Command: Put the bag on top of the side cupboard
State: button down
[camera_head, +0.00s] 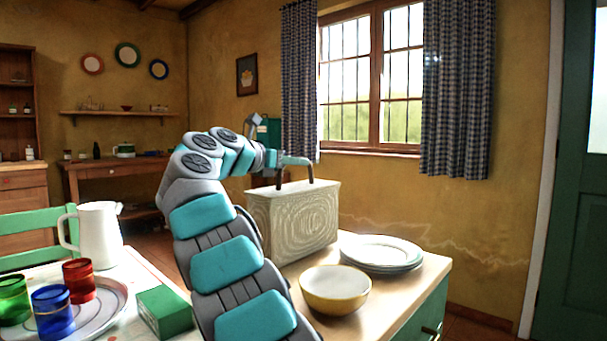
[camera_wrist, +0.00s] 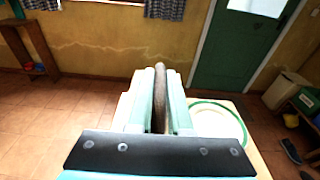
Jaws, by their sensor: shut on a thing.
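The bag (camera_head: 292,222) is cream with a swirling grey pattern, boxy and upright. It is at the back left of the wooden top of the side cupboard (camera_head: 405,312), which has a green front. Whether its base touches the top I cannot tell, since my arm hides part of it. My gripper (camera_head: 295,181) is at the bag's upper edge, shut on it. In the wrist view my gripper's fingers (camera_wrist: 160,103) close on a thin brownish strip, and most of the bag is hidden below them.
On the cupboard top, a yellow bowl (camera_head: 335,289) and stacked white plates (camera_head: 381,252) stand to the right of the bag. At left, a table holds a white jug (camera_head: 99,236), coloured cups on a tray (camera_head: 105,312) and a green box (camera_head: 164,311). A window wall stands behind.

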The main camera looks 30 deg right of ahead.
jog(key=shift+f, duration=0.45)
jog(key=shift+f+b, duration=0.2)
jog(key=shift+b, duration=0.1)
jog(key=c, duration=0.8)
grip_release()
jog(key=shift+c, duration=0.2)
jog(key=shift+r+p, duration=0.2)
jog(key=shift+p, duration=0.1)
jog(key=b+v, duration=0.1)
jog(key=v, duration=0.6)
jog(key=shift+a, duration=0.25)
